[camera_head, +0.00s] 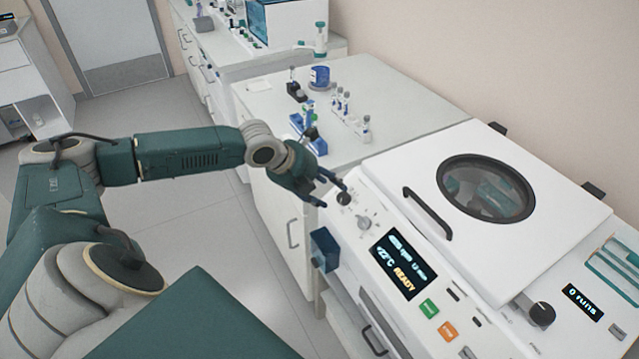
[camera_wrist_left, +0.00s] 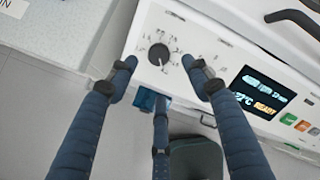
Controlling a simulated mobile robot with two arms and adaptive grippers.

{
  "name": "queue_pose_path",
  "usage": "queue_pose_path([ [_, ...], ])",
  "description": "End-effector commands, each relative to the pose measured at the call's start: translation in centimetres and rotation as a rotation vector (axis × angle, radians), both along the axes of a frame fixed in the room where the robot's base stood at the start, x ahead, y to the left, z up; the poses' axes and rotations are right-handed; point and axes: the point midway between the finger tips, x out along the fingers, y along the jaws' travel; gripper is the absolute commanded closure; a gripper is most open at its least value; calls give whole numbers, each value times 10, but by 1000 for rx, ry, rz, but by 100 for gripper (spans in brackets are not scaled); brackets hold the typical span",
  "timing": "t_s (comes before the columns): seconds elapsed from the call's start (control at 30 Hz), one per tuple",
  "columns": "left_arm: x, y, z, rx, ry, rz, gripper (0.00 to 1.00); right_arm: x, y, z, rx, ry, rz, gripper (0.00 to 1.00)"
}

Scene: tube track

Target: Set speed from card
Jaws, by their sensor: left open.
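A white centrifuge-like machine (camera_head: 385,190) with a round window in its lid fills the right of the head view. Its front panel carries a dark round knob (camera_head: 344,198), a paler knob (camera_head: 364,222) and a lit display (camera_head: 403,264) reading READY. My left gripper (camera_head: 331,194) is open at the panel's far left end, close to the dark knob. In the left wrist view the dark knob (camera_wrist_left: 159,54) shows between the open fingertips; contact cannot be told. The display (camera_wrist_left: 258,92) is right of the fingers. I cannot make out a readable speed card. My right gripper is not in view.
A blue box (camera_head: 324,249) hangs at the machine's front left. Green (camera_head: 428,308) and orange (camera_head: 448,332) buttons sit below the display. A lid handle (camera_head: 427,213) sticks up. Tube racks (camera_head: 309,135) stand on the counter behind. Open floor lies left of the counter.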

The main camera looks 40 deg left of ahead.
Motion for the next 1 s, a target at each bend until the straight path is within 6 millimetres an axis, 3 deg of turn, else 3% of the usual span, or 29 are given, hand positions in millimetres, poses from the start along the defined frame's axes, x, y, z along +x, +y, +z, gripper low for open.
queue_pose_path([
  [0.1,-13,5,18,3,-1,0,51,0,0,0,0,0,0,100],
  [0.33,-25,7,33,0,1,-1,51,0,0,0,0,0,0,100],
  [0.9,-25,6,34,-2,1,-1,51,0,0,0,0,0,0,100],
  [1.0,-29,-7,25,-23,18,1,51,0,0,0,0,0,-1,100],
])
